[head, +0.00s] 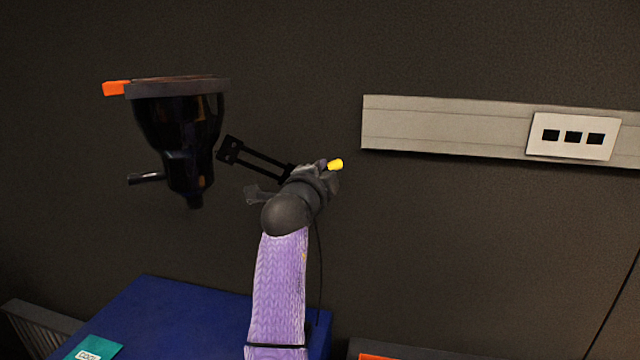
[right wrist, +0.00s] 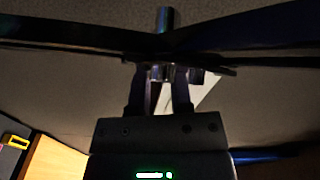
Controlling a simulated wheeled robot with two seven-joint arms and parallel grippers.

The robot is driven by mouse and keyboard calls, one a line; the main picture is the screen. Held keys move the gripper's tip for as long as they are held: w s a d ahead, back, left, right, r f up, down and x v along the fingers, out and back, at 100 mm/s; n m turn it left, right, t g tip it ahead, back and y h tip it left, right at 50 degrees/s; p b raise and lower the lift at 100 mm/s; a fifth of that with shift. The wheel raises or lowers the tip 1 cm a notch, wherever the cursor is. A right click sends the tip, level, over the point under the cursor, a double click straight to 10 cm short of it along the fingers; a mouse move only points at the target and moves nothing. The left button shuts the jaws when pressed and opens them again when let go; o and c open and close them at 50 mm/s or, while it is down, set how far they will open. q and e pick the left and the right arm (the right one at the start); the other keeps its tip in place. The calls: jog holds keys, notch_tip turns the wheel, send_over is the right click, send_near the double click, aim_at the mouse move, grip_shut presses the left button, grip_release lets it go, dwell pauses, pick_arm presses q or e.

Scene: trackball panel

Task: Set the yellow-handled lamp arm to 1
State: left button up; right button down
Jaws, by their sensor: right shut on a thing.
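The lamp arm (head: 262,163) is a pair of thin black bars running from a black wall bracket (head: 229,150) down and right to my right gripper. Its yellow handle (head: 336,164) sticks out just past the gripper on the right. My right gripper (head: 322,172) is shut on the lamp arm at its handle end and hides that end. In the right wrist view the fingers (right wrist: 160,80) close at a dark bar (right wrist: 70,45) that crosses the picture. No scale or number for the arm's setting is readable. My left gripper is not in view.
A black hopper-like device (head: 180,130) with an orange tab hangs left of the bracket. A grey rail (head: 440,125) with a white socket plate (head: 573,137) is on the wall at right. A blue box top (head: 170,315) lies below. The wall between gripper and rail is clear.

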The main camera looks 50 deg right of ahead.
jog(key=shift+f, duration=0.15)
jog(key=c, duration=0.5)
grip_release()
jog(key=shift+c, duration=0.2)
jog(key=b+v, duration=0.1)
jog(key=v, duration=0.9)
jog(key=shift+w, duration=0.1)
jog(key=shift+a, duration=0.1)
